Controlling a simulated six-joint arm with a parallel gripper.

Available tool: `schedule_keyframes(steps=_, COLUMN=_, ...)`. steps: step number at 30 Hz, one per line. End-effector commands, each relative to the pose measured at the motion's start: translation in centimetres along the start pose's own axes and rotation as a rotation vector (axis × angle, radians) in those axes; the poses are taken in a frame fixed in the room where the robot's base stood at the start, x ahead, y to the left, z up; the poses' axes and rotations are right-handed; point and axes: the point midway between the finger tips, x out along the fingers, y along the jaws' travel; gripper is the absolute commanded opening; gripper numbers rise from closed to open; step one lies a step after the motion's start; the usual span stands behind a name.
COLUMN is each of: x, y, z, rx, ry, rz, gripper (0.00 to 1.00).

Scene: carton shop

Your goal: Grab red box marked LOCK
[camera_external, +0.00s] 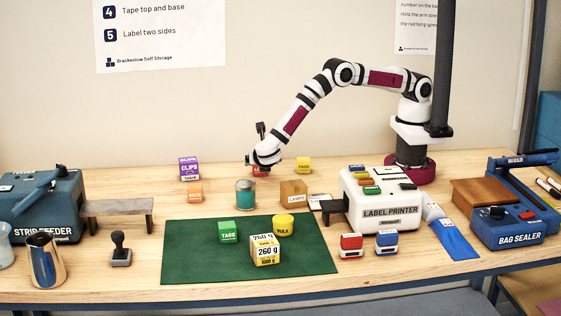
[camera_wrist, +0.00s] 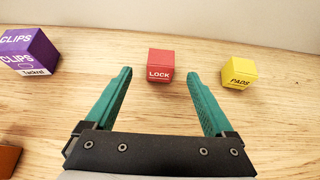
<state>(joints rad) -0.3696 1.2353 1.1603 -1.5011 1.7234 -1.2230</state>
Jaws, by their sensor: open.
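The red box marked LOCK (camera_wrist: 160,65) stands on the wooden bench, ahead of and between my fingers in the wrist view. In the external view, only a bit of the red box (camera_external: 261,173) shows, mostly hidden behind my gripper (camera_external: 257,162). In the wrist view, my gripper (camera_wrist: 160,92) is open, its two green fingers spread on either side of the line to the box. The fingers do not touch it, and nothing is between them.
A purple CLIPS box (camera_wrist: 28,50) stands to the left and a yellow PADS box (camera_wrist: 239,72) to the right. An orange box (camera_external: 195,192) and a teal jar (camera_external: 245,193) stand nearer the green mat (camera_external: 190,262). Bare wood surrounds the red box.

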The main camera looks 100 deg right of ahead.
Motion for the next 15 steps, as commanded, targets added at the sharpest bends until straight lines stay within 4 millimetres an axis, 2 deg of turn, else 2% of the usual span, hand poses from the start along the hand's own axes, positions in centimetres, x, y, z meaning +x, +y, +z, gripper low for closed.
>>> schedule_keyframes(steps=5, x=2.5, y=0.0, z=0.1, rx=0.001, ry=0.0, rz=-0.001, gripper=0.88)
schedule_keyframes(steps=10, x=5.9, y=-0.2, z=0.4, rx=0.001, ry=0.001, rz=-0.004, gripper=0.88)
schedule_keyframes(steps=15, x=7.2, y=-0.2, z=0.4, rx=0.002, ry=0.001, rz=0.0, gripper=0.88)
